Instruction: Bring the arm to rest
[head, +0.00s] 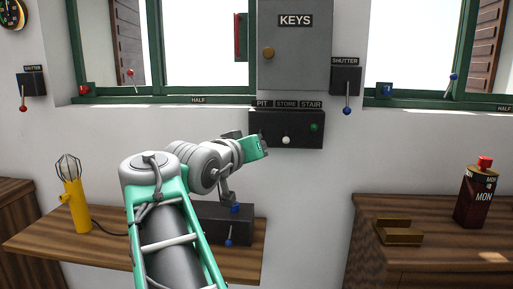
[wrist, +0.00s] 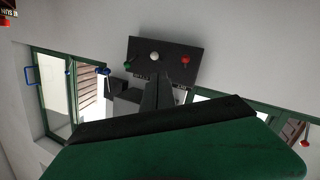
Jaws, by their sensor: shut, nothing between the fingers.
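My arm reaches forward and up from the bottom middle of the head view. My gripper (head: 264,143) is at its end, in front of the black PIT, STORE and STAIR switch panel (head: 299,138). Its dark fingers show shut and empty in the wrist view (wrist: 168,88), pointing toward the panel, which is upside down there (wrist: 185,56). I cannot tell whether they touch it. The white knob (head: 286,140) and green knob (head: 314,127) show in the head view. The red knob (wrist: 179,84) shows only in the wrist view. My arm hides the panel's left part in the head view.
A yellow lamp (head: 75,203) and a black box with blue-knobbed levers (head: 233,229) stand on a wooden shelf (head: 40,237). A grey KEYS cabinet (head: 294,60) hangs above the panel. A dark red bottle (head: 475,198) and brass tray (head: 399,237) sit on the right cabinet.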

